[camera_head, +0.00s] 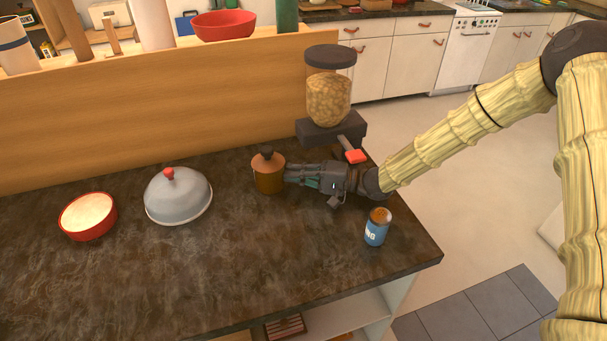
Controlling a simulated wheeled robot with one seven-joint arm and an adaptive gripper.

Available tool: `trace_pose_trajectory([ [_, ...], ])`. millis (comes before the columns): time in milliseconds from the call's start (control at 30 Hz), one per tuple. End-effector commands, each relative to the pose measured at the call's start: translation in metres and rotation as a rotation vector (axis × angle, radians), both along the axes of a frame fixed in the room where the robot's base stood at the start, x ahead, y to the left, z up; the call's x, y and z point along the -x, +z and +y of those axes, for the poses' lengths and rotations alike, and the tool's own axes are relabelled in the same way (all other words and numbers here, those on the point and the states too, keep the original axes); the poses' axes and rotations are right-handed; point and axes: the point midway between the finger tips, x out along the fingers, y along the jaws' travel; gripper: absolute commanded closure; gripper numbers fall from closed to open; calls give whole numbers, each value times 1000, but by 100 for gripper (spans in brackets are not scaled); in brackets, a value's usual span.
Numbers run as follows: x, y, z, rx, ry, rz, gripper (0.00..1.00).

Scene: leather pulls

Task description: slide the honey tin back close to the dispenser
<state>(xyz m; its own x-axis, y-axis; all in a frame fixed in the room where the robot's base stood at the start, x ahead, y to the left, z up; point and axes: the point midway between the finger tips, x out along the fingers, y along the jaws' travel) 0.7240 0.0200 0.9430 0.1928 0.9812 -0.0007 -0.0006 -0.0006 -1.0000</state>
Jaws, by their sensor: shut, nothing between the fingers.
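A small brown-orange lidded tin (268,178) with a dark round knob stands upright on the dark counter; it looks like the honey tin, though I can read no label on it. The dispenser (329,100), with a dark lid, a clear body full of tan pieces and a dark base, stands behind and to the right of it. My gripper (288,173) is shut and empty, pointing left. Its tips are right at the tin's right side; I cannot tell whether they touch. The gripper and wrist lie in front of the dispenser, below its red lever tip (355,157).
A grey dome cover (178,198) with a red knob and a red bowl (88,216) stand to the left. A wooden panel (150,115) runs behind. The front counter is clear.

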Motion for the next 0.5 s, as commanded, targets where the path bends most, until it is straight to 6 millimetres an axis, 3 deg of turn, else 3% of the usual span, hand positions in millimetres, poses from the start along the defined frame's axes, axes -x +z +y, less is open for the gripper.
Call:
trace_pose_trajectory([
  [200, -3, 0, 18, 0, 1, -1, 100],
  [500, -4, 0, 21, -1, 0, -1, 100],
])
